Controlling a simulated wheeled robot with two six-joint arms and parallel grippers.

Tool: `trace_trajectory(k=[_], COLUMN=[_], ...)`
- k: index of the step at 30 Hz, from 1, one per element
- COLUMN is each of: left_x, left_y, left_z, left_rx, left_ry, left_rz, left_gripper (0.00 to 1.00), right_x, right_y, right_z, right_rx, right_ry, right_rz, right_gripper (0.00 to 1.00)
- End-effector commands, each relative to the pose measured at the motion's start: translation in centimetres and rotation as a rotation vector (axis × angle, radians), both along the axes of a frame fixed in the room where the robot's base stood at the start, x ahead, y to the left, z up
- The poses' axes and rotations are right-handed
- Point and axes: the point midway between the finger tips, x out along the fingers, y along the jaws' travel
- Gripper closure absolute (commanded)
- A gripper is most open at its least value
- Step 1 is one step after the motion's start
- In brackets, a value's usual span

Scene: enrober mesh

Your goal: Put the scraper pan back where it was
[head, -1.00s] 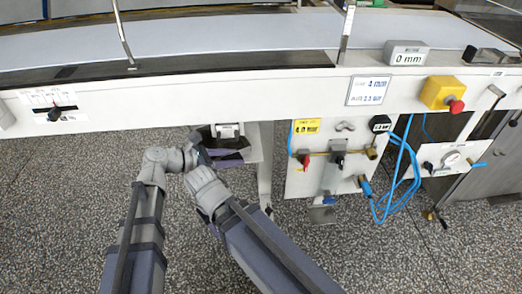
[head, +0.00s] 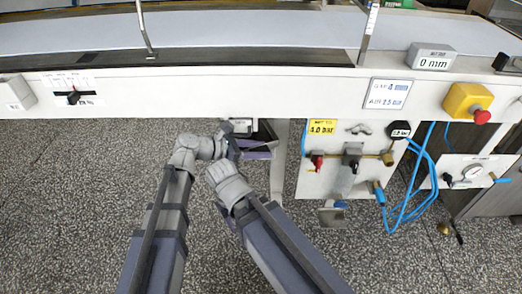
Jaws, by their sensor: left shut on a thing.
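The scraper pan (head: 260,149) is a shallow grey-purple tray below the conveyor's front beam, left of the support leg. Only part of it shows; its left end is hidden behind my left gripper (head: 236,147). My left gripper is shut on the pan's near left side; its fingertips are small and partly hidden. A small holder with a pale label (head: 241,126) sits just above the pan, under the beam. I cannot tell whether the pan touches it. I make out no right gripper jaws.
The long white conveyor beam (head: 210,97) runs across above the pan. To the right are a support leg (head: 279,165) and a valve panel (head: 330,183) with blue hoses (head: 412,190). A red stop button (head: 482,117) is at far right. Speckled floor at left is clear.

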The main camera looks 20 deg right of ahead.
Motion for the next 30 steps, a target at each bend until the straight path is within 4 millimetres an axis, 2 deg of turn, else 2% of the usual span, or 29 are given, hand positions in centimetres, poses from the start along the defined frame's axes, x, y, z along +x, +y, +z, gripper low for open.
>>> trace_trajectory(k=[8,9,16,26,30], left_x=[0.0,0.0,0.0,0.0,-0.2], left_y=[0.0,0.0,0.0,0.0,1.9], left_z=[-0.2,-0.2,-0.1,0.3,1.2], left_rx=[-0.001,0.000,0.000,0.000,0.000], left_ry=[0.000,0.000,0.000,0.000,0.001], left_rz=[0.000,0.000,0.000,0.000,0.004], left_gripper=[1.00,0.49,0.23,0.22,0.22], right_x=[0.0,0.0,0.0,0.0,0.0], right_y=[0.0,0.0,0.0,0.0,0.0], right_z=[-0.2,-0.2,-0.1,0.3,1.2], right_rx=[0.000,0.000,0.000,0.000,-0.001], right_ry=[0.000,0.000,0.000,0.000,0.000], right_rz=[0.000,0.000,0.000,0.000,-0.002], right_gripper=[0.50,0.50,0.50,0.50,0.50])
